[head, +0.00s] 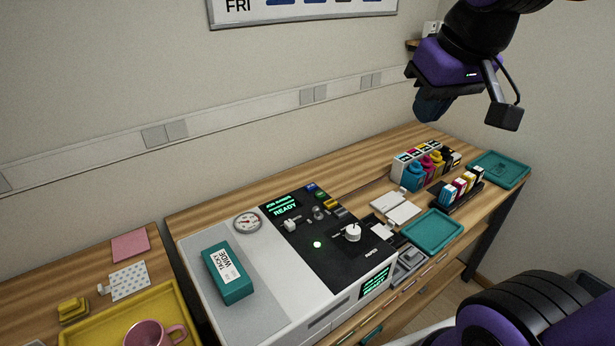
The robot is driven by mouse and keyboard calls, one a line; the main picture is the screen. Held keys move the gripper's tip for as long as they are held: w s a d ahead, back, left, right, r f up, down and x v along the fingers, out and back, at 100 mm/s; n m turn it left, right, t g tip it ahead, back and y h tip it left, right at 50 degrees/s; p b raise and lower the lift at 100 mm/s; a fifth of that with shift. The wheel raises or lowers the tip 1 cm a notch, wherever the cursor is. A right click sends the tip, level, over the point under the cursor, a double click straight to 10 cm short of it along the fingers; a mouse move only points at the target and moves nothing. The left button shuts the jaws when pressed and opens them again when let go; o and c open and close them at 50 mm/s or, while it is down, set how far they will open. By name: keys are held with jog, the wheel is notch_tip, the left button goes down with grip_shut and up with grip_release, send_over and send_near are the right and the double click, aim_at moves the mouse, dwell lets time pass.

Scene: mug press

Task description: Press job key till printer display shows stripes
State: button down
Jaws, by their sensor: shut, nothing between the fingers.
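The white printer (208,318) stands on the wooden bench with a black control panel (328,262) on top. Its display (284,206) has green text, with READY legible and no stripes. A row of small keys runs along the panel's back right edge: a blue key (310,187), a yellow key (330,204) and others. Their labels are too small to read, so I cannot tell which is the job key. My gripper (430,110) is at the upper right, shut and empty, pointing down, well above the bench and apart from the printer.
A teal box (229,273) lies on the printer beside a round gauge (247,222). The panel also has a white knob (352,232) and a lit green button (317,244). To the right are a teal tray (433,229) and ink bottles (413,177). A pink mug (150,335) is lower left.

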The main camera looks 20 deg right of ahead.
jog(key=w+a+g, duration=0.1)
jog(key=w, duration=0.7)
jog(key=n+g, duration=0.3)
jog(key=g, duration=0.1)
send_over(311, 186)
notch_tip(311, 186, down, 20)
jog(key=shift+f, duration=0.1)
notch_tip(311, 186, down, 14)
jog(key=shift+r, duration=0.1)
